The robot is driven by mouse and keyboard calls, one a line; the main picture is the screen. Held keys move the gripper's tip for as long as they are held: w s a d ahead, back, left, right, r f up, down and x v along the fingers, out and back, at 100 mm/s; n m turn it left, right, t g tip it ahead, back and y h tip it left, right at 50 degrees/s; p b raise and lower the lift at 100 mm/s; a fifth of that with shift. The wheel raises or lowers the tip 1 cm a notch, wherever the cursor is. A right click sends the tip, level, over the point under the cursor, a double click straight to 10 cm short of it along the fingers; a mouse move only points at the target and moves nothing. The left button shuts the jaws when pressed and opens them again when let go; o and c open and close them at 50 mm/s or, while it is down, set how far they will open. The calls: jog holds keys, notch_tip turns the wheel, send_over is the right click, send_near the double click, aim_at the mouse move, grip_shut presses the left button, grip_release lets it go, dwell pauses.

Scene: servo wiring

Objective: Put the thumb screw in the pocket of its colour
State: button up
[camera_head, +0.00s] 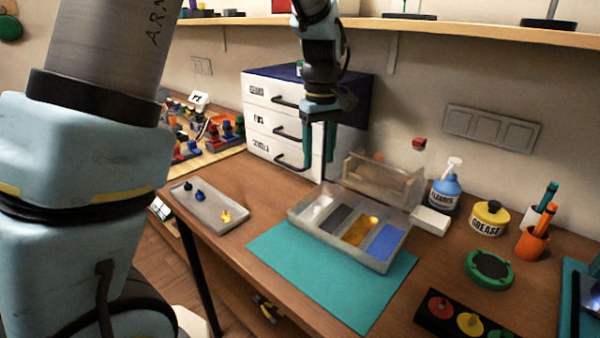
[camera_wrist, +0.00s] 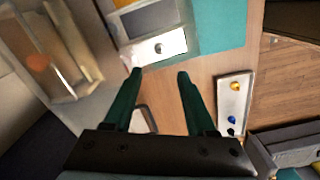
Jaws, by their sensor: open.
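A grey tray (camera_head: 206,214) holds a black thumb screw (camera_head: 188,185), a blue thumb screw (camera_head: 200,196) and a yellow thumb screw (camera_head: 226,215). In the wrist view the yellow screw (camera_wrist: 236,86) and blue screw (camera_wrist: 231,119) lie to the right of my gripper. The pocket box (camera_head: 340,252) has white (camera_head: 316,209), dark grey (camera_head: 337,219), yellow (camera_head: 361,231) and blue (camera_head: 385,241) pockets. In the wrist view, a small pale and dark piece (camera_wrist: 159,47) sits in the white pocket. My gripper (camera_head: 320,160) is open and empty, raised near the box's white end.
The box stands on a teal mat (camera_head: 335,292). A clear bin (camera_head: 383,184) stands behind it, and white drawers (camera_head: 283,115) stand behind my gripper. A spray bottle (camera_head: 446,186) and grease pot (camera_head: 489,217) are to the right. Bare table lies between tray and mat.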

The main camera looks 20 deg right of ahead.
jog(key=w+a+f+m, duration=0.1)
jog(key=w+a+f, duration=0.1)
jog(key=a, duration=1.6)
jog(key=s+a+f+m, duration=0.1)
jog(key=s+a, duration=0.2)
jog(key=a, duration=0.3)
jog(key=s+a+f+m+t, duration=0.1)
jog(key=s+a, duration=0.2)
jog(key=a, duration=0.4)
jog(key=shift+s+t, duration=0.25)
jog(key=shift+t, duration=0.05)
